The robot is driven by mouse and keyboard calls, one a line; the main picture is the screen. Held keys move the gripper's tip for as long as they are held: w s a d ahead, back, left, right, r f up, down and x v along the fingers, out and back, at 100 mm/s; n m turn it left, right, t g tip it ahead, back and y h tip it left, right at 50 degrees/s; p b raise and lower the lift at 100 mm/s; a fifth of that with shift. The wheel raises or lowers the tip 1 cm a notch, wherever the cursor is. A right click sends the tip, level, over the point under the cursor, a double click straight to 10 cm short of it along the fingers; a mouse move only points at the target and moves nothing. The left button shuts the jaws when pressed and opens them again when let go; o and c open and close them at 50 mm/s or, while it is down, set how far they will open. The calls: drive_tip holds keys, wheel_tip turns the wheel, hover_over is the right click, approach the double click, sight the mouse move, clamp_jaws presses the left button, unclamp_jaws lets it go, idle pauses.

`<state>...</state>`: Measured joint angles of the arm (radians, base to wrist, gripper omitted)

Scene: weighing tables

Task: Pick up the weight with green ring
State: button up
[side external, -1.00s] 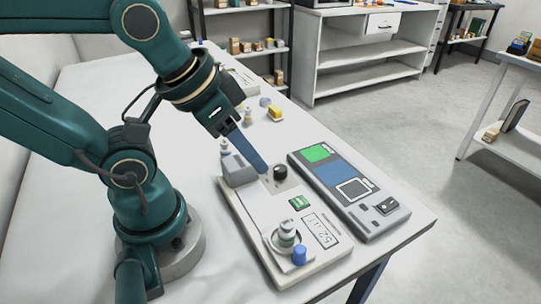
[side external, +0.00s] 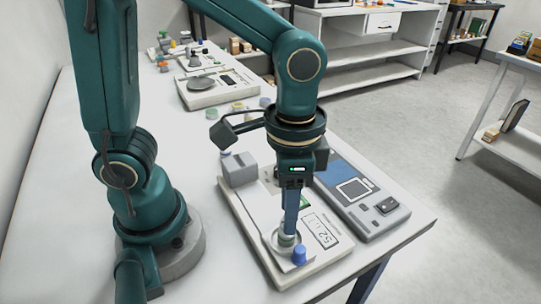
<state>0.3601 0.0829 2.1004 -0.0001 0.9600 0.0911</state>
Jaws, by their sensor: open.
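A pale grey-green weight (side external: 286,240) stands on the round pan (side external: 271,240) of the near scale (side external: 253,220). A green ring on it cannot be made out clearly. My gripper (side external: 289,231) points straight down with its blue fingers right over this weight. The gripper is open, and the fingers hide the weight's upper part. Whether they touch it cannot be told. A small blue weight (side external: 299,256) stands close in front of it, at the pan's edge.
A grey device with a blue panel (side external: 365,195) lies right of the scale. A second scale (side external: 208,90) and several small weights stand farther back on the white table (side external: 80,230). A yellow-green piece (side external: 238,107) lies behind my gripper. The table's front right is clear.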

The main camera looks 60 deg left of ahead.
sight(285, 241)
drive_tip(key=shift+f, duration=2.2)
clamp_jaws()
drive_tip(key=shift+r, duration=0.1)
